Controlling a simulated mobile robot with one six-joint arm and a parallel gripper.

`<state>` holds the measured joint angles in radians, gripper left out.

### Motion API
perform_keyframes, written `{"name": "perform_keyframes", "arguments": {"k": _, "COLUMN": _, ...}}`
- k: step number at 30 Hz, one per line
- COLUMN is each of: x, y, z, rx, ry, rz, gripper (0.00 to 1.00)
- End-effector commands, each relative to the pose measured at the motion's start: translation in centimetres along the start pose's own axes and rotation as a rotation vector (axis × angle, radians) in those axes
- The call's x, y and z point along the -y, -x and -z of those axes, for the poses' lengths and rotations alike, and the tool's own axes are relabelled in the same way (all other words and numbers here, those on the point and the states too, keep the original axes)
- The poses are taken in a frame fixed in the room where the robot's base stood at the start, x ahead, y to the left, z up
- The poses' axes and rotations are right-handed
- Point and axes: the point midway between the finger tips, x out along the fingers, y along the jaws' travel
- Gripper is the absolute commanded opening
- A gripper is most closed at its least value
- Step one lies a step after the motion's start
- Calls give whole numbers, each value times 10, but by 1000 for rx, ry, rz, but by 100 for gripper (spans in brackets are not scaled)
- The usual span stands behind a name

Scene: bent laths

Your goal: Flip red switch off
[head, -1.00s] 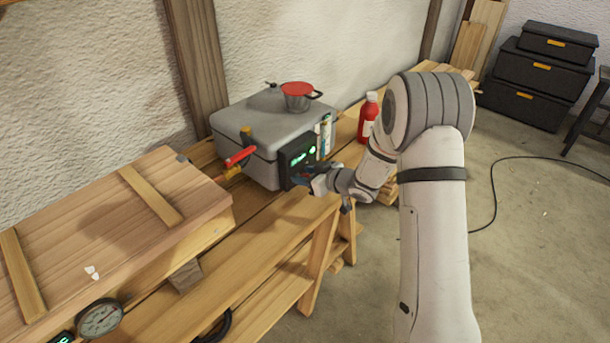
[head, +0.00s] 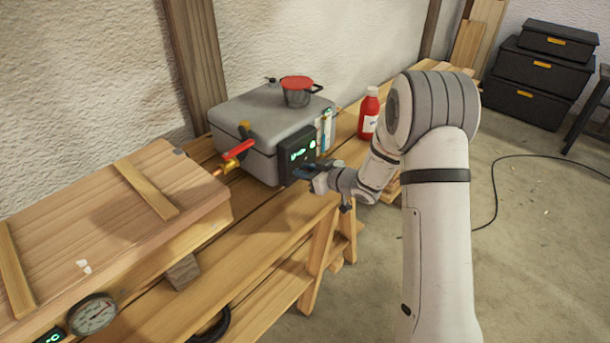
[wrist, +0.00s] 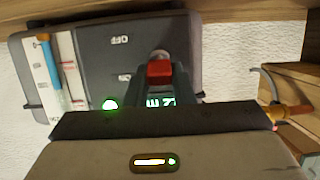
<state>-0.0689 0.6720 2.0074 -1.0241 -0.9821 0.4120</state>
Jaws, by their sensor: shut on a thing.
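The red switch (wrist: 160,71) shows in the wrist view on a dark panel (wrist: 95,60) marked OFF and ON, the lettering upside down. Its red cap lies about level with the ON mark, which is partly covered. My gripper (wrist: 162,88) is shut on the switch, its dark fingers around it. In the head view my gripper (head: 303,173) is at the front of the dark panel (head: 298,150) on the grey box (head: 245,110). The switch is hidden there. A green light (wrist: 110,104) and green display characters glow.
A red valve handle (head: 238,150) sticks out of the box's left side. A red-lidded pot (head: 297,92) stands on the box, and a red bottle (head: 369,114) stands to its right. A wooden crate (head: 150,200) and a dial gauge (head: 92,313) are at left.

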Motion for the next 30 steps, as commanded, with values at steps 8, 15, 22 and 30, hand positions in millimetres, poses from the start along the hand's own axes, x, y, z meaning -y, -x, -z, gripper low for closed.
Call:
{"name": "perform_keyframes", "arguments": {"k": 8, "x": -2, "y": -2, "z": -20, "rx": -185, "ry": 1, "rz": -4, "gripper": 0}}
{"name": "perform_keyframes", "arguments": {"k": 15, "x": -2, "y": -3, "z": -28, "rx": -360, "ry": 3, "rz": -4, "gripper": 0}}
{"name": "perform_keyframes", "arguments": {"k": 22, "x": -2, "y": -4, "z": -33, "rx": -502, "ry": 2, "rz": -4, "gripper": 0}}
{"name": "perform_keyframes", "arguments": {"k": 30, "x": -2, "y": -4, "z": -34, "rx": -614, "ry": 2, "rz": -6, "gripper": 0}}
